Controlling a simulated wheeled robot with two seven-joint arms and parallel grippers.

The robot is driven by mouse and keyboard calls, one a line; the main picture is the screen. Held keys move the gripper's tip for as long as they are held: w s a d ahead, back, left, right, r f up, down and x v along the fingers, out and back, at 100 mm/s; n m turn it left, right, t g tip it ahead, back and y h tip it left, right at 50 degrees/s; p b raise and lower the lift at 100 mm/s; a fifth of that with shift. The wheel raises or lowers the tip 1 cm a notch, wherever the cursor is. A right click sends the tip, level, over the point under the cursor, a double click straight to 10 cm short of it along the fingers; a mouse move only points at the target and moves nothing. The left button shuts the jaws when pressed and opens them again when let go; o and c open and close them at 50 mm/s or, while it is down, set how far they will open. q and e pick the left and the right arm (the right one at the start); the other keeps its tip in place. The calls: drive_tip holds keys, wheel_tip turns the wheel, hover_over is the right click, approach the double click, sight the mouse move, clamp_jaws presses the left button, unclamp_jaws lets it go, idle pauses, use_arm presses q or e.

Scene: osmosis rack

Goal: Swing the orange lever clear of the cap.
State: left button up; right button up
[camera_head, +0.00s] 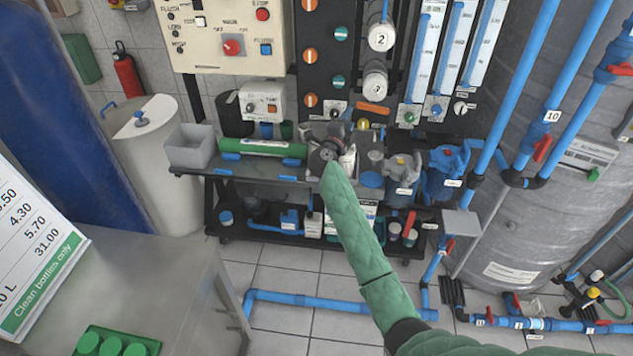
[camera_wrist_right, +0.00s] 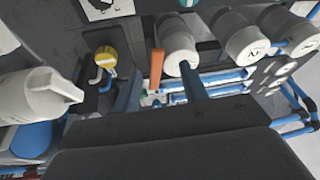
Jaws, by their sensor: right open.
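The orange lever (camera_head: 373,108) is a short flat bar on the dark panel, below a white cylindrical housing (camera_head: 375,85). In the right wrist view the lever (camera_wrist_right: 156,69) stands upright beside a white, cap-like cylinder (camera_wrist_right: 177,46). I cannot tell for sure which white part is the cap. My right gripper (camera_head: 340,136) is at the panel's lower edge, left of and below the lever. In the wrist view its open fingers (camera_wrist_right: 161,84) have the lever showing between them, apparently beyond the tips; contact cannot be told. My left gripper is out of view.
A dark cart (camera_head: 240,169) below the panel holds a green cylinder (camera_head: 262,148), a grey bin (camera_head: 191,147) and pump parts. A yellow knob (camera_wrist_right: 105,55) is left of the lever in the wrist view. Blue pipes and a grey tank (camera_head: 515,225) stand at right. The foreground floor is partly clear.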

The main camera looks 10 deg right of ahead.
drive_tip(key=s+a+f+n+t+y, duration=0.1)
drive_tip(key=s+a+f+n+y, duration=0.1)
drive_tip(key=s+a+n+y, duration=0.4)
drive_tip(key=s+a+f+n+t+y, duration=0.1)
drive_tip(key=s+a+f+n+y, duration=0.2)
drive_tip(key=s+a+n+y, duration=0.4)
drive_tip(key=shift+s+n+t+y, duration=0.3)
drive_tip(key=shift+s+n+y, duration=2.7)
drive_tip(key=shift+s+n, duration=0.6)
drive_tip(key=shift+d, duration=0.1)
